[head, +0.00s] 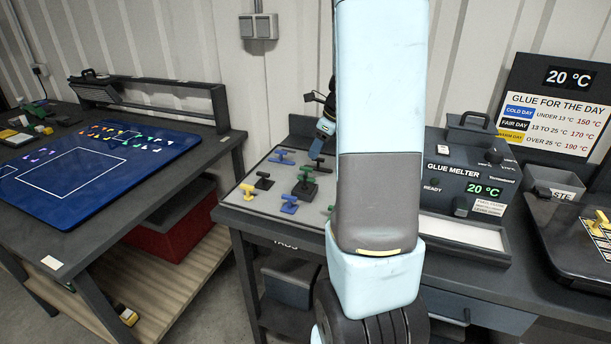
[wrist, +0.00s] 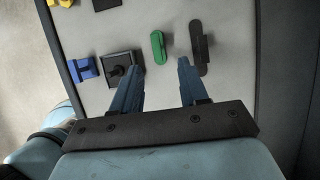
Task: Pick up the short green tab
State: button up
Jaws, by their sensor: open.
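A green tab (wrist: 158,47) stands on the pale board in the wrist view, just ahead of the gap between my fingertips. It appears to be the green tab (head: 307,170) behind the square-based black one in the head view. My gripper (wrist: 159,62) is open and empty, with one blue finger either side of that gap. In the head view only part of my gripper (head: 323,138) shows beside my arm. Another green tab (head: 331,210) is partly hidden by my arm; I cannot compare their lengths.
A long black tab (wrist: 201,48) is close right of my right finger. A square-based black tab (wrist: 121,66) is close by my left finger. Blue (head: 289,204), yellow (head: 248,191) and black (head: 264,181) tabs stand nearby. The glue melter (head: 465,180) is to the right.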

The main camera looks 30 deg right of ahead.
aim_at(307, 168)
jog(key=shift+a+x, duration=0.15)
jog(key=shift+x, duration=2.2)
jog(key=shift+a+x, duration=0.1)
jog(key=shift+x, duration=2.2)
jog(key=shift+s, duration=0.1)
jog(key=shift+c, duration=0.3)
grip_shut()
